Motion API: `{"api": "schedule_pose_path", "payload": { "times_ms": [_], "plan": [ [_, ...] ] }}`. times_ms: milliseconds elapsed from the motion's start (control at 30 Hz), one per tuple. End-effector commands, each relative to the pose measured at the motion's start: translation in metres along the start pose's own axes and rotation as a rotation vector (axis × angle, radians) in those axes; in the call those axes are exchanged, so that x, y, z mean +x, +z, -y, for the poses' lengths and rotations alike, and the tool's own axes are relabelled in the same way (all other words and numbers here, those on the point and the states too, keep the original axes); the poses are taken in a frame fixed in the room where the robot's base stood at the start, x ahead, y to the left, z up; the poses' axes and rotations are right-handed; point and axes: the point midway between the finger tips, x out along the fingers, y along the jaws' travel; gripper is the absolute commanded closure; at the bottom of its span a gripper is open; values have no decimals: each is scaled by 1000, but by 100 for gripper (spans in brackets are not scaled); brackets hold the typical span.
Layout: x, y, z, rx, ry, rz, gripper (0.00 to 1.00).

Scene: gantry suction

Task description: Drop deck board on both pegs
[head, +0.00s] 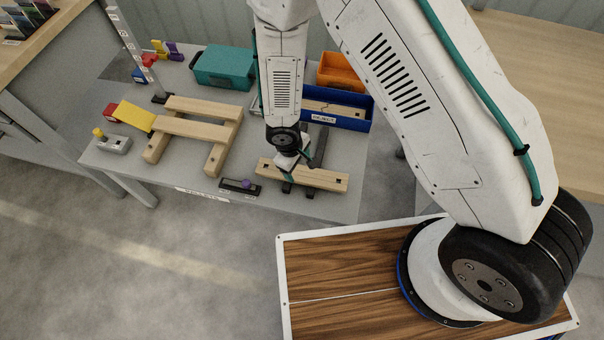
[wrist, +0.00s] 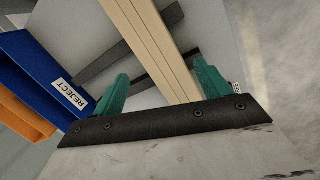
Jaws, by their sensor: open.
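A pale wooden deck board (head: 325,179) with a dark hole near each end lies across dark bars at the front right of the grey table. My gripper (head: 290,170) is over the board, left of its middle. In the wrist view its green fingers (wrist: 160,90) are apart, one on each side of the board (wrist: 150,40). Contact with the board cannot be told. A wooden frame (head: 215,157) with boards laid across two side rails stands to the left. I cannot make out the pegs on it.
A blue bin (head: 352,122) labelled REJECT, holding another holed board, stands behind; it also shows in the wrist view (wrist: 40,75). A teal box (head: 224,66) and orange bin (head: 340,70) are at the back. A small dark tray (head: 240,187) lies between frame and board.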

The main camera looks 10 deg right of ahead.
Motion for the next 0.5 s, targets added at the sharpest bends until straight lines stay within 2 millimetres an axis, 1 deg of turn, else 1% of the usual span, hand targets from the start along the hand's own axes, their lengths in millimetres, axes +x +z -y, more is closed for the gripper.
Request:
{"api": "schedule_pose_path", "payload": {
  "times_ms": [167,300,400,500],
  "plan": [
    [16,0,-1,1,0,3,24],
    [39,0,-2,1,-1,3,24],
    [50,-1,-2,1,0,2,24],
    [56,-1,-2,2,0,1,24]
  ]
}}
